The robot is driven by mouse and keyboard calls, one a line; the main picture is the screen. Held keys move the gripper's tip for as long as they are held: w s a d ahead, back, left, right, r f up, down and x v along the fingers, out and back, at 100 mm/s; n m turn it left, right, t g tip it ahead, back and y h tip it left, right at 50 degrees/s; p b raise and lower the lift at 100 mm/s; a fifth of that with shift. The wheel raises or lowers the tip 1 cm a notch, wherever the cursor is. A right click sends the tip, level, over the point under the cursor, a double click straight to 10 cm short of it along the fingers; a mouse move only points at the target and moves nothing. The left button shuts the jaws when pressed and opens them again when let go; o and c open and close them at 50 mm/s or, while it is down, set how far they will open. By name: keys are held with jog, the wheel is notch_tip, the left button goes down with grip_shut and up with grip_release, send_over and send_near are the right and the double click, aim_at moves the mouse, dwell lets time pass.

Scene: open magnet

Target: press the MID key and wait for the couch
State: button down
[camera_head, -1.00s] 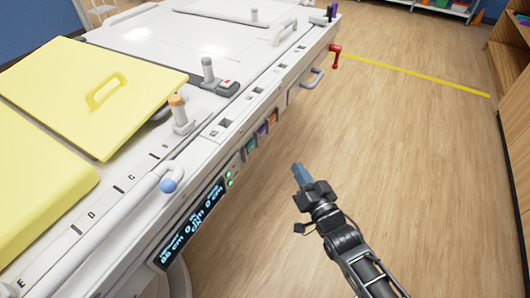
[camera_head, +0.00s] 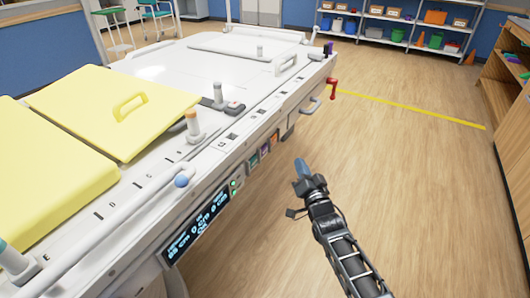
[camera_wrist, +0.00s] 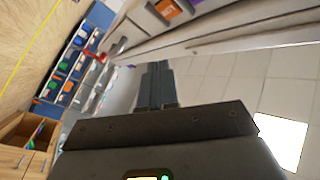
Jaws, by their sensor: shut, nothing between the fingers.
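The couch (camera_head: 165,50) is a long white table with yellow pads (camera_head: 110,112). Its near side carries a row of coloured keys: a green key (camera_head: 252,162), a purple key (camera_head: 265,150) and an orange key (camera_head: 275,138). Their labels are too small to read, so I cannot tell which is MID. Left of them is a lit display (camera_head: 196,228) with two green lights (camera_head: 235,188). My gripper (camera_head: 299,165) is shut and empty, to the right of the keys and apart from them. In the wrist view its fingers (camera_wrist: 157,84) lie below the orange key (camera_wrist: 168,8).
A red handle (camera_head: 332,86) and a grey grab bar (camera_head: 311,106) stick out from the couch's side. A wooden shelf unit (camera_head: 506,95) stands at the right; shelves with bins (camera_head: 400,22) line the back.

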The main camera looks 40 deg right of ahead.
aim_at(264, 150)
jog(key=shift+w+a+b, duration=0.25)
jog(key=shift+w+a, duration=0.25)
jog(key=shift+w, duration=0.9)
jog(key=shift+w+a+b, duration=0.25)
jog(key=shift+w+a, duration=0.25)
jog(key=shift+w, duration=0.85)
jog(key=shift+w+a+b, duration=0.25)
jog(key=shift+w+a, duration=0.25)
jog(key=shift+w, duration=0.9)
jog(key=shift+w, duration=0.15)
jog(key=shift+w+a, duration=0.15)
jog(key=shift+w, duration=0.1)
